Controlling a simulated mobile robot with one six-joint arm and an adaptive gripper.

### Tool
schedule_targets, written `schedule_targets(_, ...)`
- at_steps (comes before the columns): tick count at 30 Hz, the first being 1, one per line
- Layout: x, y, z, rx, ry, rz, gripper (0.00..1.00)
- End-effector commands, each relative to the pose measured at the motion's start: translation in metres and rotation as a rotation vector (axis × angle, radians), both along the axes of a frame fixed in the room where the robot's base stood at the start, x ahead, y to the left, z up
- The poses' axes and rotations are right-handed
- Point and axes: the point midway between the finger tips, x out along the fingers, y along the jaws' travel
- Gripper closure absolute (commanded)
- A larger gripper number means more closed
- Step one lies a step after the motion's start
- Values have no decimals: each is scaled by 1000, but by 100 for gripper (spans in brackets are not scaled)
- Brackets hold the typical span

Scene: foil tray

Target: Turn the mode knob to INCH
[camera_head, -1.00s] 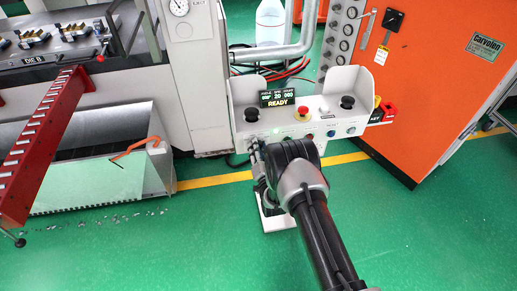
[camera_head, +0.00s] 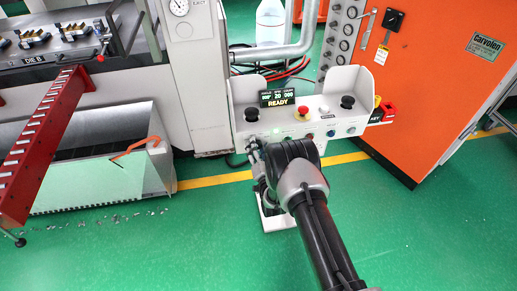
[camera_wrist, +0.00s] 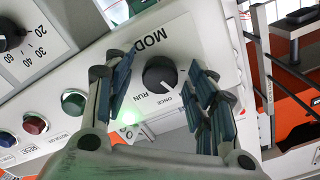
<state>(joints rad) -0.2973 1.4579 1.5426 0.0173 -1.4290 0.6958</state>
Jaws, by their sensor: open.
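The mode knob (camera_wrist: 160,75) is a round black knob on the white control panel (camera_wrist: 185,38). In the wrist view it lies between the two fingers of my gripper (camera_wrist: 161,82), which are open with a gap on each side of it. The printed words MODE, RUN and ONCE show around it, upside down and slanted. In the head view my gripper (camera_head: 256,152) is at the front of the control box (camera_head: 240,118), and my arm hides the knob.
Green, red and dark buttons (camera_wrist: 35,124) line the panel, and a dial with numbers (camera_wrist: 10,38) is at its corner. On the box top are a READY display (camera_head: 280,99), a red emergency button (camera_head: 303,114) and black buttons. An orange cabinet (camera_head: 430,90) stands at right.

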Motion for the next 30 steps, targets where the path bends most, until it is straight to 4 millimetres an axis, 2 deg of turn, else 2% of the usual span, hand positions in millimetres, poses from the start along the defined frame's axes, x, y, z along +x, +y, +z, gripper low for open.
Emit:
schedule_targets(5,-1,0,0,0,0,0,49)
schedule_targets(8,-9,-3,0,0,1,0,49)
schedule_targets(21,-92,-26,0,-1,3,0,49)
schedule_targets(25,-107,-31,0,0,1,0,49)
schedule_targets(30,-115,-33,0,0,0,0,49)
